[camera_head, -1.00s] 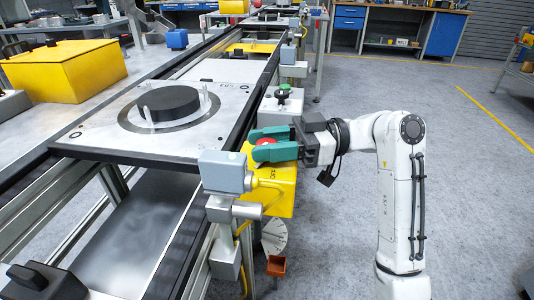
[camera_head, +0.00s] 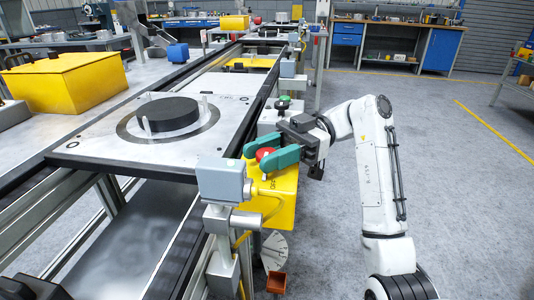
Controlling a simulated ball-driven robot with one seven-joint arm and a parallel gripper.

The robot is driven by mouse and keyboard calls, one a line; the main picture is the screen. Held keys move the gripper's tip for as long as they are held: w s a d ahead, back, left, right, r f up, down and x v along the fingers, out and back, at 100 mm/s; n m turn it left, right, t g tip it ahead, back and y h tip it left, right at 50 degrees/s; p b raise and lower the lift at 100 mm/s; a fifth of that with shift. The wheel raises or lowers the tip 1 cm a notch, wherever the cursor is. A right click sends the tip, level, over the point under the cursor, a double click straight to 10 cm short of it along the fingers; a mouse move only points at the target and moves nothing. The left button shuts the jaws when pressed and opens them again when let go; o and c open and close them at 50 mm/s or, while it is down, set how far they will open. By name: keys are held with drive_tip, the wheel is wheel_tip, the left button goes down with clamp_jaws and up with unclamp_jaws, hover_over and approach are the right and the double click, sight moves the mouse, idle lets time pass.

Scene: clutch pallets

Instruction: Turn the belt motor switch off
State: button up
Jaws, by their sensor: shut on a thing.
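A red knob (camera_head: 265,154) sits on top of a yellow switch box (camera_head: 284,190) beside the conveyor's right rail. My gripper (camera_head: 263,155) has two teal fingers, one on each side of the red knob, shut on it. The fingers hide part of the knob's sides. Behind my gripper, a grey box (camera_head: 268,116) carries a dark knob with a green part (camera_head: 284,102). No readable label shows which control is the belt motor switch.
A grey sensor box (camera_head: 221,180) on a post stands close to the left of the yellow box. A pallet (camera_head: 95,148) with a black disc (camera_head: 168,114) rests on the conveyor. A small orange-brown cup (camera_head: 276,282) is below.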

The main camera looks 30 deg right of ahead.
drive_tip(key=shift+r, duration=0.3)
drive_tip(key=o, duration=0.8)
drive_tip(key=shift+o, duration=0.8)
drive_tip(key=shift+f, duration=0.15)
drive_tip(key=w+d, duration=0.2)
drive_tip(key=d, duration=0.8)
drive_tip(key=shift+d+b, duration=0.3)
drive_tip(key=shift+b, duration=0.15)
